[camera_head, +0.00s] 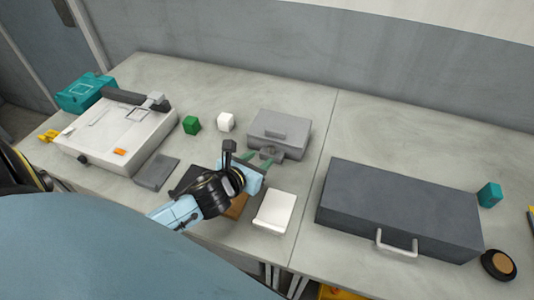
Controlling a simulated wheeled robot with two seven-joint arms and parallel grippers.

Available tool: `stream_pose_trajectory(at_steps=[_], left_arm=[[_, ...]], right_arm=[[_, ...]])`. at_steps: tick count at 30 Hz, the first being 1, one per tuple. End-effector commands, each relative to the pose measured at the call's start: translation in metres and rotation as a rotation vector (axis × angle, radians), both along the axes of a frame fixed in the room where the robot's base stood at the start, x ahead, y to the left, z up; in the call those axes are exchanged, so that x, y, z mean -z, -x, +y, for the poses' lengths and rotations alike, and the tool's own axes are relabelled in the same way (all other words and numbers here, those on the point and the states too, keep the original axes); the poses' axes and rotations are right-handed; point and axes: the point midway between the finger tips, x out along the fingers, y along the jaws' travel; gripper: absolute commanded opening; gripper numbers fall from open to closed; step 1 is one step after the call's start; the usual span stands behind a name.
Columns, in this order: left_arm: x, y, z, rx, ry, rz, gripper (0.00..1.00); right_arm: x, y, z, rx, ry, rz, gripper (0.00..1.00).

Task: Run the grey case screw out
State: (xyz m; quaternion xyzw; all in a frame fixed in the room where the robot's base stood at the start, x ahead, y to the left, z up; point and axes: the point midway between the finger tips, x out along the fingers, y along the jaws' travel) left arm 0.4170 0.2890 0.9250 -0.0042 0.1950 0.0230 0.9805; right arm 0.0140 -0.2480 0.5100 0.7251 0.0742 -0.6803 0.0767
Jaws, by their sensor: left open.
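A small grey case (291,121) with a raised handle on its lid sits at the back of the left table. A small grey part (269,153) sticks out at its front edge; it may be the screw, but it is too small to tell. My left gripper (257,160) has green fingertips and reaches up to the front of this case. Its jaws are open, with the fingertips close to the small part; I cannot tell if they touch it. My right gripper is not in view.
A white machine (118,135) and teal box (85,92) stand at left. A large dark grey case (400,203) fills much of the right table.

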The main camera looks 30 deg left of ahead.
Motion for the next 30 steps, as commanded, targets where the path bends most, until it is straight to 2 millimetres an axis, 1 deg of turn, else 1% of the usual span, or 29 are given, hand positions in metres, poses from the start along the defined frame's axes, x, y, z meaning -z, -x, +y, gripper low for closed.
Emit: stream_pose_trajectory(at_steps=[1,3,7,12,20,21,23,30], left_arm=[[0.005,-0.01,0.001,-0.003,0.001,-0.002,0.4],[0.009,-0.022,0.001,-0.002,0.002,-0.002,0.4],[0.016,-0.037,0.002,-0.002,0.001,0.0,0.4],[0.02,-0.047,0.002,0.0,0.002,0.0,0.4],[0.02,-0.048,0.002,0.001,0.001,0.001,0.4],[0.02,-0.048,0.002,0.001,0.001,0.001,0.39],[0.02,-0.048,0.002,0.001,0.001,0.001,0.31],[0.02,-0.048,0.002,0.001,0.001,0.001,0.0]], right_arm=[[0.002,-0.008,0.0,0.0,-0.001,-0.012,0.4],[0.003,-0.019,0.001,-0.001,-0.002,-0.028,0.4],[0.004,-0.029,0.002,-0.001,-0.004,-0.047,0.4],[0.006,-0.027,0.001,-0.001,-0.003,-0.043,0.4],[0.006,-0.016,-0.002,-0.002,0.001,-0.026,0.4],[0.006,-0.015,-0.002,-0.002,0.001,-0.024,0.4],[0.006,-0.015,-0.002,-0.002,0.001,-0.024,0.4],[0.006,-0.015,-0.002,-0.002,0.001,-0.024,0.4]])
